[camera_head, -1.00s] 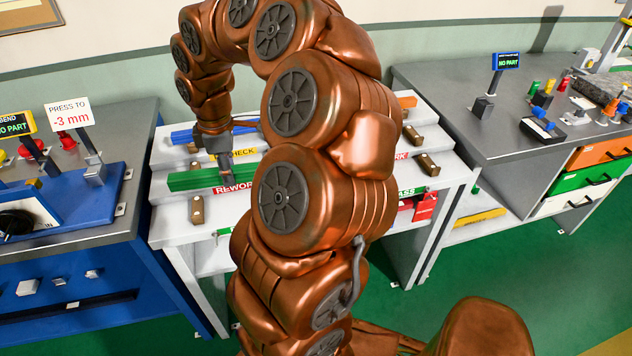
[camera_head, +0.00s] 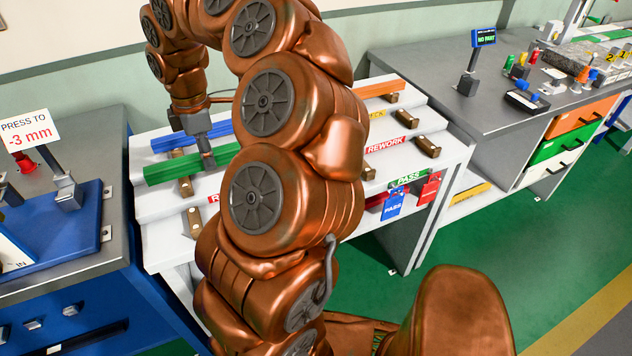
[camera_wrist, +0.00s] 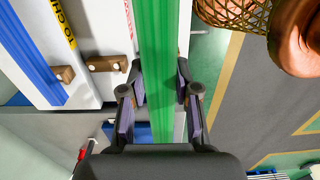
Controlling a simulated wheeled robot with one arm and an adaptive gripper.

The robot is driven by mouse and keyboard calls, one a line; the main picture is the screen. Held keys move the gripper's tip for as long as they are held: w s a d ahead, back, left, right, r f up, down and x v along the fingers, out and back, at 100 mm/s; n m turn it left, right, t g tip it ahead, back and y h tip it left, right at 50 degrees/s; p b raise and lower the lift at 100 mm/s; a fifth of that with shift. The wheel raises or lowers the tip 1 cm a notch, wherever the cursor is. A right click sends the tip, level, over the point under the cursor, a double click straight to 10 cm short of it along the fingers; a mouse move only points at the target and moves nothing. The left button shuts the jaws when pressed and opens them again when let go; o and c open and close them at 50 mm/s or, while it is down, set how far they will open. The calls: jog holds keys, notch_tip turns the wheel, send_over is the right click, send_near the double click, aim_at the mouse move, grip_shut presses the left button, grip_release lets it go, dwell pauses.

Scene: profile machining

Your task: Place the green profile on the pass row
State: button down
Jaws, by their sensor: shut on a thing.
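My gripper (camera_head: 207,160) is shut on the green profile (camera_head: 165,172), holding it roughly level above the left part of the white stepped rack. In the wrist view the green profile (camera_wrist: 157,60) runs between the fingers (camera_wrist: 160,100). A brown support (camera_head: 186,187) shows below it, apparently clear of the profile. The rack's front, lowest step carries the green PASS label (camera_head: 408,179) at its right. A red REWORK label (camera_head: 386,145) marks the step behind. My arm hides the middle of the rack, including much of the pass row.
A blue profile (camera_head: 221,128) lies on a step behind the green one, and an orange profile (camera_head: 380,89) lies at the back right. Blue (camera_head: 393,205) and red tags hang at the rack's front right. Grey-topped benches stand on both sides. Green floor is open in front right.

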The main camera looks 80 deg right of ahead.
jog(key=shift+w+a+f+b, duration=0.1)
jog(key=shift+w+f+b, duration=0.15)
jog(key=shift+f+b, duration=1.05)
jog(key=shift+w+f+b, duration=0.2)
jog(key=shift+f+b, duration=0.85)
jog(key=shift+f, duration=0.3)
notch_tip(320, 180, down, 10)
jog(key=shift+s+r+p, duration=0.1)
jog(key=shift+r+p, duration=0.1)
jog(key=shift+p, duration=0.85)
jog(key=shift+f, duration=0.2)
jog(key=shift+f, duration=0.2)
jog(key=c, duration=0.8)
grip_release()
jog(key=shift+r, duration=0.1)
jog(key=shift+c, duration=0.2)
